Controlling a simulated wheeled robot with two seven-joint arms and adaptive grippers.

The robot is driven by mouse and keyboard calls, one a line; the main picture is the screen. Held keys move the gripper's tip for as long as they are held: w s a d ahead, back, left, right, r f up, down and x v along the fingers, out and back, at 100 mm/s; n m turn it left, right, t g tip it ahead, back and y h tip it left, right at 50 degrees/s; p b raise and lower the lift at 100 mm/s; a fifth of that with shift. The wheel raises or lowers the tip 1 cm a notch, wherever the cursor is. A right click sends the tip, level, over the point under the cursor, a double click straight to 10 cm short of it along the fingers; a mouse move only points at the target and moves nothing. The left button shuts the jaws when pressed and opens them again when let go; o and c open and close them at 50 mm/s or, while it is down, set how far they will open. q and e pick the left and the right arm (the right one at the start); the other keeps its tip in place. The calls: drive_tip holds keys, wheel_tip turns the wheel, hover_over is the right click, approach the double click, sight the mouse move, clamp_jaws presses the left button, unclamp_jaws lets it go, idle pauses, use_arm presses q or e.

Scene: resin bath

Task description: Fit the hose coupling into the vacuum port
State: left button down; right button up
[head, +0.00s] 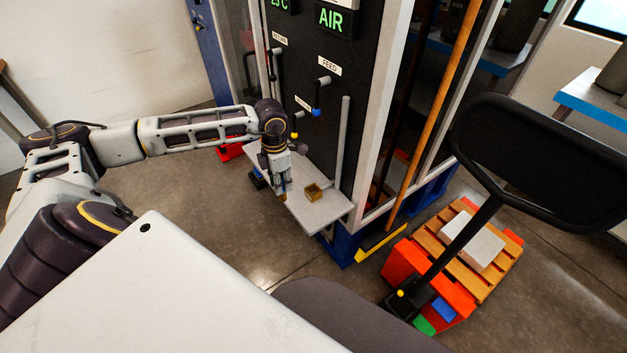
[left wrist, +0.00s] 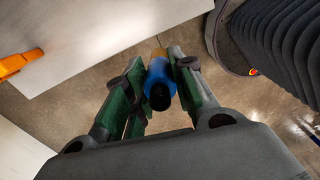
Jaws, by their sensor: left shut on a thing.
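My left gripper (head: 283,188) hangs pointing down by the left edge of the white shelf at the foot of the black panel. In the left wrist view its green-padded fingers (left wrist: 159,85) are shut on the hose coupling (left wrist: 159,78), a blue body with a black near end and a brass-coloured far tip. In the head view the gripper mostly hides the coupling. I cannot tell which is the vacuum port. My right gripper is out of view.
An orange pole (head: 433,115) leans beside the cabinet. A pallet truck with a black handle (head: 540,150) and wooden pallet (head: 455,245) stands right.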

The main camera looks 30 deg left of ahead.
use_arm(q)
drive_tip(key=w+d+f+p, duration=0.1)
drive_tip(key=w+d, duration=0.3)
drive_tip(key=w, duration=0.7)
drive_tip(key=shift+d+f, duration=0.3)
drive_tip(key=shift+f, duration=0.35)
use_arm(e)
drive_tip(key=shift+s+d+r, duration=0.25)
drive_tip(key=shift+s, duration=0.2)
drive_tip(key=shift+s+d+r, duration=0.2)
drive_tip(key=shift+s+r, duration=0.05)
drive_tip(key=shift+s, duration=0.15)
use_arm(q)
drive_tip(key=shift+f, duration=0.1)
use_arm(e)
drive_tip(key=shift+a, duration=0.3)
use_arm(q)
drive_tip(key=shift+f, duration=2.2)
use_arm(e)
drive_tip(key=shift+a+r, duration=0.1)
